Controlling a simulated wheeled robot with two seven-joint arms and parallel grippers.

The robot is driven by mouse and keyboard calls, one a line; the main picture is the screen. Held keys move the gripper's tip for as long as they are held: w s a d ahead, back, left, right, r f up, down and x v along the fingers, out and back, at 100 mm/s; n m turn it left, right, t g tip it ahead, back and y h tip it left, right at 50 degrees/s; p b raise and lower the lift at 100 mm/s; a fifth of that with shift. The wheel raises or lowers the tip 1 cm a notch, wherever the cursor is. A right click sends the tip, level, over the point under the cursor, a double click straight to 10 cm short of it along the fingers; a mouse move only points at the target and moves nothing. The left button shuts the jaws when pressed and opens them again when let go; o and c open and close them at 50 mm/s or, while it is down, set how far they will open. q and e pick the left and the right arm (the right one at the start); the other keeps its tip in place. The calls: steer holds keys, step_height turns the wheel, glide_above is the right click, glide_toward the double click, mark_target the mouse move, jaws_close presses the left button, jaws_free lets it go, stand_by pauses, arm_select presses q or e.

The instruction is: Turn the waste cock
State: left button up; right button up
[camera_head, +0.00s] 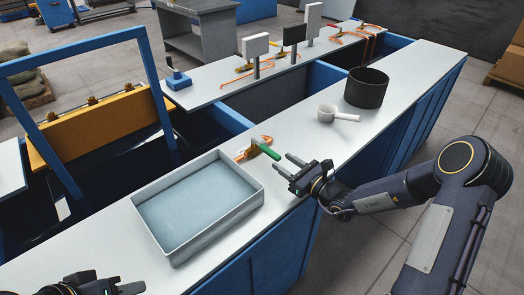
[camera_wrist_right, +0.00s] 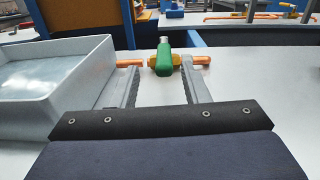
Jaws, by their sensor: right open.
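The waste cock is a small valve with a green handle (camera_head: 269,151) on an orange pipe fitting, on the grey-white worktop just beyond the tray. In the right wrist view the green handle (camera_wrist_right: 163,60) stands between and slightly beyond the fingers, with a brass-yellow body (camera_wrist_right: 177,58) behind it. My right gripper (camera_head: 283,163) is open and empty, its two fingers pointing at the handle from the near side. No contact with the handle can be made out. My left gripper (camera_head: 108,287) is partly in view at the bottom left edge, and its opening is unclear.
A shallow grey tray (camera_head: 257,192) of pale blue liquid sits left of the valve. A white ladle-like cup (camera_head: 327,113) and a dark pot (camera_head: 366,88) stand farther right. A blue frame (camera_head: 148,75) rises at left. More valves and small panels line the back bench.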

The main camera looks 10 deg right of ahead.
mark_target(260, 145)
steer(key=shift+w+d+f+m, duration=0.1)
steer(key=shift+w+f+m, duration=0.2)
steer(key=shift+f, duration=0.1)
steer(key=shift+w+a+r, duration=0.1)
steer(key=shift+w+a, duration=0.15)
steer(key=shift+w, duration=0.05)
steer(key=p+x, duration=0.1)
steer(key=x, duration=0.6)
jaws_close()
